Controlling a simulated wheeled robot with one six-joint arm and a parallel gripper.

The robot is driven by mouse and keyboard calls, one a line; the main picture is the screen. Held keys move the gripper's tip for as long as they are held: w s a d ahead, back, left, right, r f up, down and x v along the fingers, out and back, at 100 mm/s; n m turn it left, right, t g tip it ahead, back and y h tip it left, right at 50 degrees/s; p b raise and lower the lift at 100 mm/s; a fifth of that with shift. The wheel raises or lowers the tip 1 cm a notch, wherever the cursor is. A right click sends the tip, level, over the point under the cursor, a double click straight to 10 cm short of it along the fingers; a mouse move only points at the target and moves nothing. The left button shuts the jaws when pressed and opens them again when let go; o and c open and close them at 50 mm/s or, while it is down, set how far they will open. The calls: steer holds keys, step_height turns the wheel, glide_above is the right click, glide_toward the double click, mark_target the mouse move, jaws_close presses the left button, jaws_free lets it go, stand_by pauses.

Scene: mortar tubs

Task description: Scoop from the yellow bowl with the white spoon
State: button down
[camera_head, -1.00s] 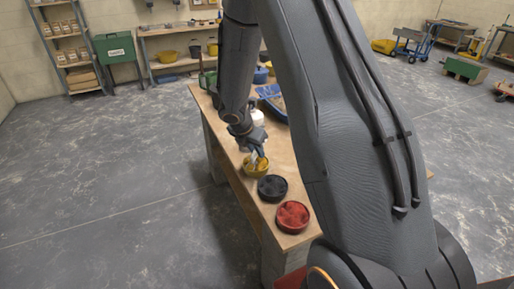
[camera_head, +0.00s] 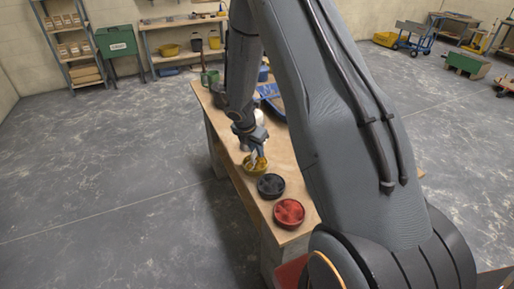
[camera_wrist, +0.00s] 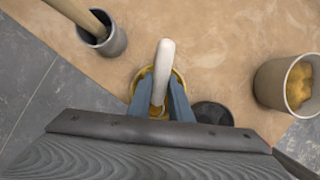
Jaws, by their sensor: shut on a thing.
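The yellow bowl (camera_head: 255,168) stands on the wooden bench, and part of its rim shows in the wrist view (camera_wrist: 179,76). My gripper (camera_head: 255,154) is over the bowl, pointing down. In the wrist view my gripper (camera_wrist: 160,100) has its two blue-grey fingers on either side of the white spoon (camera_wrist: 163,65), shut on it. The spoon's rounded end points up in that view. Its lower end is hidden by the fingers, so I cannot tell how deep it reaches into the bowl.
A black bowl (camera_head: 271,186) and a red bowl (camera_head: 289,213) stand in a row nearer on the bench (camera_head: 233,172). The wrist view shows a grey cup (camera_wrist: 104,38) with a wooden handle in it and a pale tub (camera_wrist: 285,82) with yellow contents. A blue tray (camera_head: 270,97) lies farther back.

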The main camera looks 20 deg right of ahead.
steer(key=shift+r+p, duration=0.1)
steer(key=shift+p, duration=1.65)
steer(key=shift+d+g+y, duration=0.25)
steer(key=shift+g+y, duration=0.05)
steer(key=shift+y, duration=0.2)
steer(key=shift+w+d+g+y, duration=0.2)
steer(key=shift+g+y, duration=0.15)
steer(key=shift+y, duration=0.35)
steer(key=shift+w+d+g+y, duration=0.15)
steer(key=shift+g+y, duration=0.2)
steer(key=shift+y, duration=0.35)
steer(key=shift+a+r, duration=0.1)
steer(key=shift+r, duration=2)
